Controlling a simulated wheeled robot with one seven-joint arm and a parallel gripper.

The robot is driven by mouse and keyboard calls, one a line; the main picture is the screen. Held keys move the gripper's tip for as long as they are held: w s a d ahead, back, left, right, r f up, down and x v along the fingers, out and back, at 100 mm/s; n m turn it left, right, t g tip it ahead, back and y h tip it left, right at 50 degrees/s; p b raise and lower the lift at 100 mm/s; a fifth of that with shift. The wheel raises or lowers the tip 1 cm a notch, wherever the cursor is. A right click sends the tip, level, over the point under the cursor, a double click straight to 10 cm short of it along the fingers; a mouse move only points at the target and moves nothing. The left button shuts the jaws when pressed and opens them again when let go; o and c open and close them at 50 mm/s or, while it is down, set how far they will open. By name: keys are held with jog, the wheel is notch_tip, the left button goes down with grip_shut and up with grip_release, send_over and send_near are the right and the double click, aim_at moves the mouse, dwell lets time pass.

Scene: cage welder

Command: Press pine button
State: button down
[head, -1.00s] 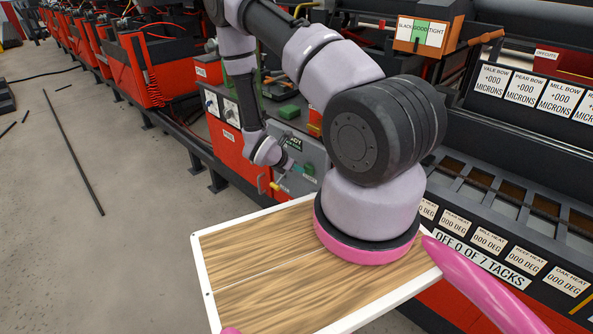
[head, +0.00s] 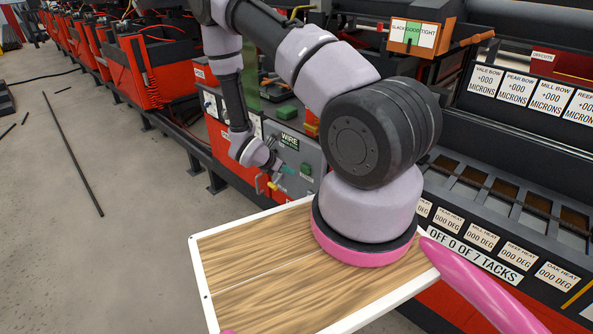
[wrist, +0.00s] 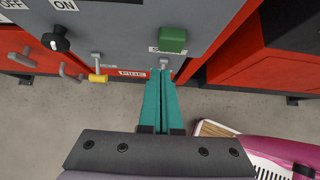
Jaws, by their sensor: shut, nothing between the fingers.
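My gripper (wrist: 161,72) has teal fingers pressed together, empty, pointing at the lower part of a grey control panel. It also shows small in the head view (head: 289,170). In the wrist view, a PINE label (wrist: 131,73) sits on the panel's lower edge, left of my fingertips. A yellow-tipped lever (wrist: 97,77) is left of that label. A green square button (wrist: 173,40) is above my fingertips, with a partly hidden label under it. A grey peg (wrist: 164,63) shows at the fingertips; I cannot tell whether they touch it. Which control is the pine button is unclear.
A black knob (wrist: 55,40) and grey levers are on the panel's left. Red machine housing (wrist: 250,50) is on the right. A wood-topped board with white edges (head: 250,262) lies in front of me.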

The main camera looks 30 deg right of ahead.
jog(key=v, duration=0.8)
jog(key=shift+a+r, duration=0.1)
jog(key=s+d+r+m+g+y, duration=0.15)
jog(key=r+m, duration=0.55)
jog(key=r, duration=0.7)
jog(key=s+d+r+m+y, duration=0.1)
jog(key=s+r+m, duration=0.2)
jog(key=r+m, duration=0.75)
jog(key=s+a+r+m+t+y, duration=0.2)
jog(key=s+r, duration=0.5)
jog(key=r, duration=0.4)
jog(key=s+a+r+m+t+y, duration=0.3)
jog(key=s+a+r+m+y, duration=0.2)
jog(key=r, duration=0.6)
jog(key=shift+s+r+m+y, duration=0.4)
jog(key=shift+s+m+y, duration=0.15)
jog(key=shift+s+m, duration=0.45)
jog(key=shift+t, duration=0.35)
